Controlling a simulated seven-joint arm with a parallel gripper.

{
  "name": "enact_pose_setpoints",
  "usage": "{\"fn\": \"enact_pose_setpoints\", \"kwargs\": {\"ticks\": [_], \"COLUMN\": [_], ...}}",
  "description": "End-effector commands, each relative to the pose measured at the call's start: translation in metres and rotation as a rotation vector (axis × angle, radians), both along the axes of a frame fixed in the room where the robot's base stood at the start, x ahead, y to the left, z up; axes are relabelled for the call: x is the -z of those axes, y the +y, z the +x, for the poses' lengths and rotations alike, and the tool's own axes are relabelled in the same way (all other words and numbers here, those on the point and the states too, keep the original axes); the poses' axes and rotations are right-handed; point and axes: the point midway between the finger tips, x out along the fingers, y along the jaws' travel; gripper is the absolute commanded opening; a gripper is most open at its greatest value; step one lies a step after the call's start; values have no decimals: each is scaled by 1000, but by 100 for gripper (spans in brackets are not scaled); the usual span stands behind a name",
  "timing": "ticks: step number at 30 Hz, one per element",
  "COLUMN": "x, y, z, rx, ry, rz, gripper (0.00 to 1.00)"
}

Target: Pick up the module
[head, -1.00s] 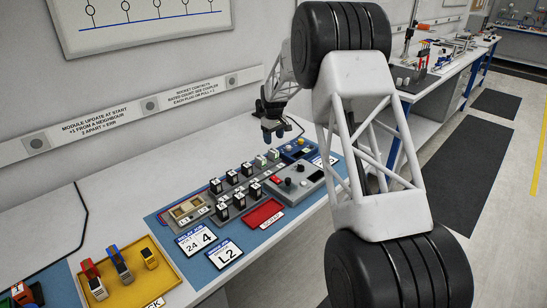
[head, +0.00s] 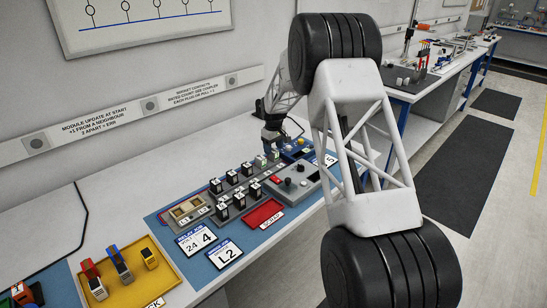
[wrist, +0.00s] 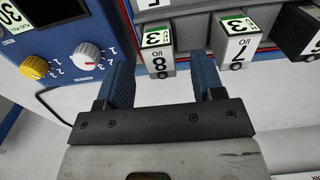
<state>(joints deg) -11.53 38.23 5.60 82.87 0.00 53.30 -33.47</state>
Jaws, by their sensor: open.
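In the wrist view, a small grey module with a green-and-white label and an 8 on its face (wrist: 158,63) sits in the row of modules. A similar green-labelled module (wrist: 236,46) stands beside it on the right. My gripper (wrist: 163,66) is open, its two blue fingers spread with the 8-marked module lying between their tips in the picture. Whether the fingers flank it or are still short of it, I cannot tell. In the head view, my gripper (head: 273,146) hangs low at the far end of the module rack (head: 200,216), partly hiding that end.
Beside the row is a blue panel with a yellow knob (wrist: 34,67) and a white knob (wrist: 84,54). In the head view, a grey control box (head: 293,183), a red scrap tray (head: 264,212) and a yellow tray (head: 160,281) lie on the bench.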

Motion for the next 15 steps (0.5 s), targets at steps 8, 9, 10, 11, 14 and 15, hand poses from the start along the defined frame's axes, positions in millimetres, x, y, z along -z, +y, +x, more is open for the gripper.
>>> {"fn": "enact_pose_setpoints", "kwargs": {"ticks": [8,9,10,11,14,15], "x": [23,24,24,24,24,24], "y": [0,0,0,0,0,0], "z": [0,0,0,0,0,0], "rx": [0,0,0,0,0,0], "ry": [0,0,0,0,0,0], "rz": [0,0,0,0,0,0], "gripper": [62,62,62,62,62,62]}}
